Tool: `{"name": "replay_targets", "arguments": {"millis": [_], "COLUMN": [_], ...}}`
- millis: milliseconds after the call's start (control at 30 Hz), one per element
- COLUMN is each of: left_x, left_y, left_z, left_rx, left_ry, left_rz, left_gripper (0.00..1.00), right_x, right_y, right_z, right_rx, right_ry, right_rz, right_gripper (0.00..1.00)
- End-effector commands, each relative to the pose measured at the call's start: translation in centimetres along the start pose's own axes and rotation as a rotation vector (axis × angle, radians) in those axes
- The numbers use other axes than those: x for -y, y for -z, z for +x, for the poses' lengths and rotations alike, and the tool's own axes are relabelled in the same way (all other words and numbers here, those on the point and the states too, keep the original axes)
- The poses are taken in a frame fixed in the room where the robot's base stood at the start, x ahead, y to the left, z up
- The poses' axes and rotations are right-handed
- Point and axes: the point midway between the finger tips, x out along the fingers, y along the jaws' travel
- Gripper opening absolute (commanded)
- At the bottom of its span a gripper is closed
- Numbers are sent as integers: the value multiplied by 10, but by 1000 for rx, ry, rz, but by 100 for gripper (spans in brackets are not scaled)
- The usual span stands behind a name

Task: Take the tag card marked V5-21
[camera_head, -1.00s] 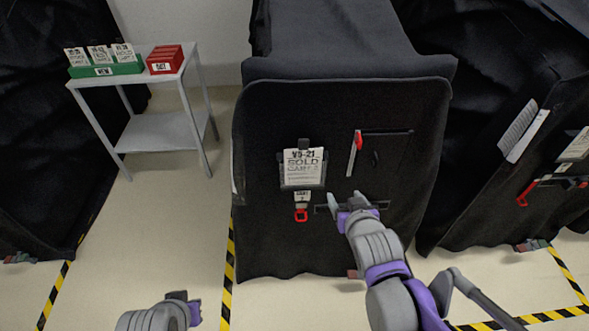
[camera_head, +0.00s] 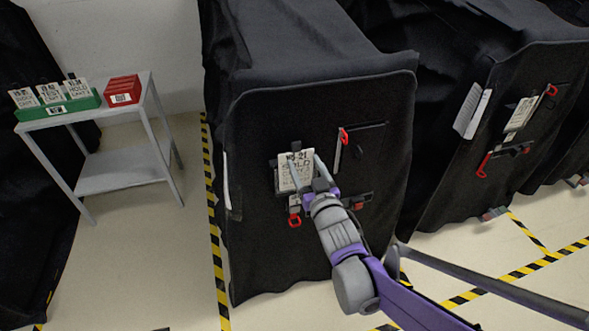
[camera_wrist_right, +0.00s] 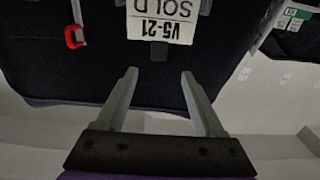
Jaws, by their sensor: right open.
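The white tag card marked V5-21 (camera_head: 284,178) sits in a dark holder on the front of the middle black-covered cart (camera_head: 255,235). My right gripper (camera_head: 303,159) is open, with its fingers overlapping the card's upper part and right side in the head view. In the right wrist view the card (camera_wrist_right: 161,22), upside down and cut off by the top edge, reads V5-21 and SOLD. It lies beyond the open, empty fingertips (camera_wrist_right: 159,72), and no contact shows. My left gripper is not in view.
A red-handled latch (camera_head: 343,137) is right of the card, and a red ring tag (camera_head: 294,220) hangs below it. A grey side table (camera_head: 115,172) at left holds a green card rack (camera_head: 58,108) and a red box (camera_head: 122,91). Another covered cart (camera_head: 450,190) stands at right.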

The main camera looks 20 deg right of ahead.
Motion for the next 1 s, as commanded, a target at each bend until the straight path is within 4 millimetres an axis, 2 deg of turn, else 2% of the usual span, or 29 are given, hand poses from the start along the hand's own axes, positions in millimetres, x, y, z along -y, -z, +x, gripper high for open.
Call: {"name": "replay_targets", "arguments": {"millis": [100,367,700,1000], "left_x": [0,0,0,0], "left_y": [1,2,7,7], "left_z": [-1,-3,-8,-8], "left_rx": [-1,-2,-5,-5], "left_ry": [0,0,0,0], "left_rz": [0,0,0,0], "left_gripper": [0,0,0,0], "right_x": [0,0,-2,-2], "right_y": [0,-1,-5,-6], "right_z": [21,44,87,91], "right_rx": [0,1,1,2], "right_ry": [0,0,0,0], "right_rz": [1,0,1,0], "right_gripper": [70,70,70,70]}}
